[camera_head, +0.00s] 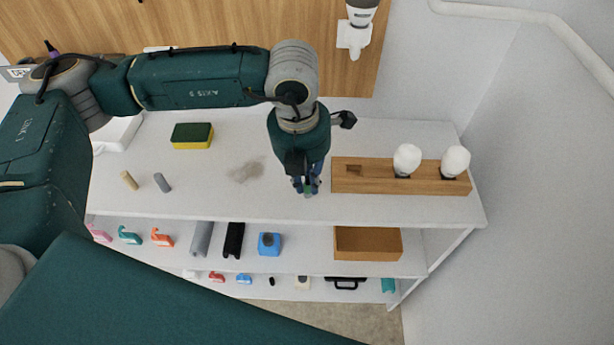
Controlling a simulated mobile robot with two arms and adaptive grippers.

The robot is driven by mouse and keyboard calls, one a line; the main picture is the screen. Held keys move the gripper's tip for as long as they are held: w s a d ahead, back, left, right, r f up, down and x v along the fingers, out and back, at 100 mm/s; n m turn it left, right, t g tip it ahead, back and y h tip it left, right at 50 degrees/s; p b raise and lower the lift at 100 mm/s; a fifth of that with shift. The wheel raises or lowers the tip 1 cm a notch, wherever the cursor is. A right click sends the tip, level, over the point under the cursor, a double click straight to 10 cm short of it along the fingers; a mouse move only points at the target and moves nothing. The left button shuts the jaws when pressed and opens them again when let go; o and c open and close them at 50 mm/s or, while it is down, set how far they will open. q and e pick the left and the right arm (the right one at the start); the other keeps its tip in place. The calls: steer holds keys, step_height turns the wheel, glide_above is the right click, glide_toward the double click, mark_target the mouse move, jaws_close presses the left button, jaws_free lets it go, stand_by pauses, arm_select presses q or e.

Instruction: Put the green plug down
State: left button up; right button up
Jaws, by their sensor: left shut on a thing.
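My left gripper (306,188) points down over the white top shelf (225,205), just left of the wooden block. Its fingers are shut on a small green thing, the green plug (308,191), which is mostly hidden between them. I cannot tell whether the plug touches the shelf top. My right gripper is not in view.
A wooden block (385,186) has an empty slot at its left and two white bulbs (407,158) (456,160). A sponge (192,136), a tan peg (129,180) and a grey peg (162,182) lie left. A grey smudge (246,171) marks the shelf. Lower shelves hold a brown bin (368,256).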

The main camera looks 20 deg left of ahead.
arm_select(q)
steer(key=shift+f, duration=0.15)
steer(key=shift+f, duration=0.1)
steer(key=shift+f+b, duration=0.1)
steer(key=shift+b, duration=0.2)
steer(key=o, duration=0.7)
steer(key=shift+o, duration=0.8)
steer(key=shift+r+p, duration=0.3)
steer(key=shift+p, duration=0.05)
steer(key=shift+r, duration=0.35)
step_height(320, 180, up, 11)
steer(key=s+b, duration=0.1)
steer(key=b, duration=0.1)
steer(key=shift+a, duration=0.25)
